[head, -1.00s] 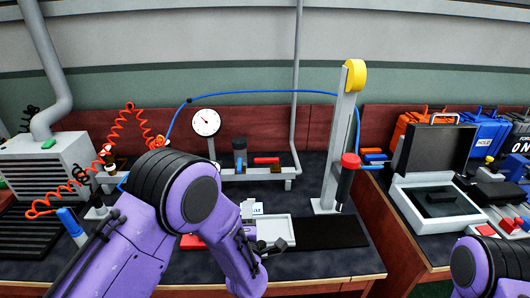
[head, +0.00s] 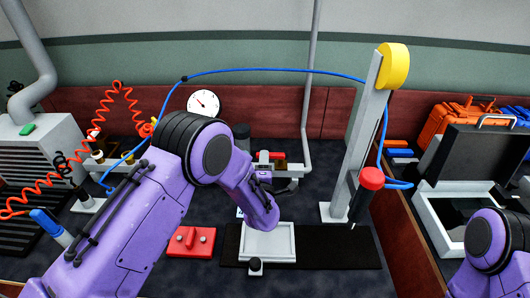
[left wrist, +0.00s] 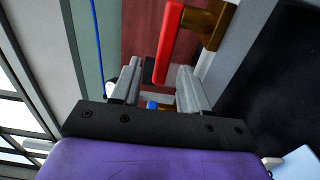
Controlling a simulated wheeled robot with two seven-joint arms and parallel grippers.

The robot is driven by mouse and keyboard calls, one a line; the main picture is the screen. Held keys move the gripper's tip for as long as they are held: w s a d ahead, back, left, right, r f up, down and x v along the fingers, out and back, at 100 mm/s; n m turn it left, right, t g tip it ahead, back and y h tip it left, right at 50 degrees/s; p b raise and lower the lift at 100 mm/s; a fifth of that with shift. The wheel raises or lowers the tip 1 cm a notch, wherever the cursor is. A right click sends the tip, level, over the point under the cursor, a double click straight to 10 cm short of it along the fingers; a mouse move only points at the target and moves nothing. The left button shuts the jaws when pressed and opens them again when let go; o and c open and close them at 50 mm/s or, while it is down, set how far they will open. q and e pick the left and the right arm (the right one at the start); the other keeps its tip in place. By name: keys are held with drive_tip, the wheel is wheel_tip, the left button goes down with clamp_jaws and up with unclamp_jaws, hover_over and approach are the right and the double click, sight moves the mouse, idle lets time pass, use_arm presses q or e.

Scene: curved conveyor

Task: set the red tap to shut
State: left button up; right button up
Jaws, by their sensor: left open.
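The red tap has a red bar handle on a brass body. In the head view only a small part of the red handle (head: 278,155) shows behind my gripper, at the bench pipe. My left gripper (head: 267,166) is in front of the tap. Contact with the handle cannot be told. My right gripper is out of view.
A white tray (head: 268,258) on a black mat (head: 340,246) and a red block (head: 190,255) lie nearer me. A dial gauge (head: 203,101) stands behind my left arm. A grey post (head: 358,140) with a red-topped tool (head: 371,178) stands right of the tap.

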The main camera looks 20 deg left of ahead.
use_arm(q)
drive_tip(key=x, duration=0.3)
drive_tip(key=shift+w+f, duration=0.2)
drive_tip(key=shift+w, duration=0.05)
drive_tip(key=shift+w+a+r, duration=0.1)
drive_tip(key=shift+w+a, duration=0.05)
drive_tip(key=shift+w, duration=0.15)
clamp_jaws()
